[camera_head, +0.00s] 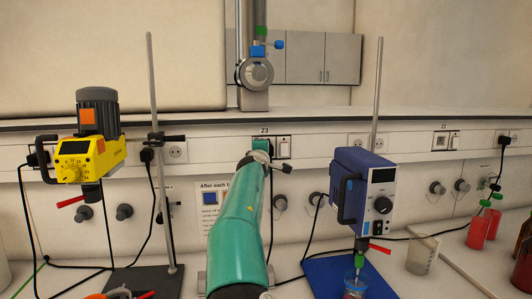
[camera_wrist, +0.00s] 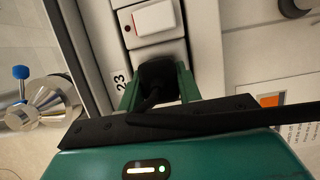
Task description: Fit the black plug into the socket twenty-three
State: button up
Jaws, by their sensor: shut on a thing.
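My gripper (camera_wrist: 158,84) is shut on the black plug (camera_wrist: 156,74), with one green finger on either side of it. The plug is up against the panel at the socket marked 23, beside the white rocker switch (camera_wrist: 154,19). It covers the socket face, and I cannot tell how deep its pins are. Its black cable curves back toward my gripper. In the head view my gripper (camera_head: 261,145) is at the wall strip under the 23 label (camera_head: 265,130). My arm and gripper hide the plug there.
A yellow stirrer (camera_head: 88,160) hangs on a stand at the left. A blue stirrer (camera_head: 364,190) stands close to the right of my arm, above a beaker (camera_head: 355,284). Black knobs (camera_head: 286,196) line the lower wall. Red bottles (camera_head: 480,228) are at the far right.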

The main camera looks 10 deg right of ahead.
jog(key=o, duration=1.3)
jog(key=shift+c, duration=0.2)
